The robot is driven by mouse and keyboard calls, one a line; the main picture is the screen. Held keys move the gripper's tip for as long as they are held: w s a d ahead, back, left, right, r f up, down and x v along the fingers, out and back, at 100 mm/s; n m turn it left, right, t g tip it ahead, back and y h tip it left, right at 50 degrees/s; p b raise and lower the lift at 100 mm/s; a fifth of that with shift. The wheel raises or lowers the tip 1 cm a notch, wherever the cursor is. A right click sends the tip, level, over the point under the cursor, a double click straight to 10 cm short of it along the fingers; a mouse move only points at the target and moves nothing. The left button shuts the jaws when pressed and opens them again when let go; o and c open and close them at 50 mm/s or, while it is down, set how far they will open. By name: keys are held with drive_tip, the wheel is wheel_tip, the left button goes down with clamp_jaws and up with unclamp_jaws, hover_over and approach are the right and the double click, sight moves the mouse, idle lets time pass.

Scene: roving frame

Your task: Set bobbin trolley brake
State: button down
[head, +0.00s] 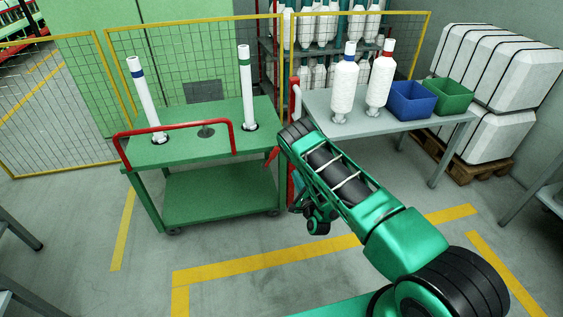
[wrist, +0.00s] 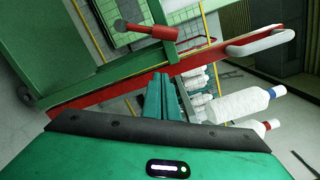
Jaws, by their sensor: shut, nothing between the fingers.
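The green trolley (head: 220,188) stands left of centre in the head view, with a red rail (head: 175,128) and two white posts, one blue-banded (head: 141,90) and one green-banded (head: 246,85). A red piece (head: 271,157) shows at its right edge. I cannot tell which is the brake. My gripper (wrist: 165,88) is shut and empty, close to the red bar; contact is unclear.
A grey table (head: 350,123) at right holds two white bobbins (head: 362,85), a blue bin (head: 411,100) and a green bin (head: 453,97). A yellow mesh fence (head: 60,110) runs behind the trolley. Wrapped stacks (head: 500,65) sit on a pallet. Floor in front is open.

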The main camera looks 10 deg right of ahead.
sight(272, 157)
drive_tip(key=w+a+r, duration=0.2)
drive_tip(key=w+a, duration=0.1)
drive_tip(key=w, duration=0.7)
drive_tip(key=shift+w+a, duration=0.25)
drive_tip(key=shift+a, duration=0.1)
drive_tip(key=shift+d, duration=0.15)
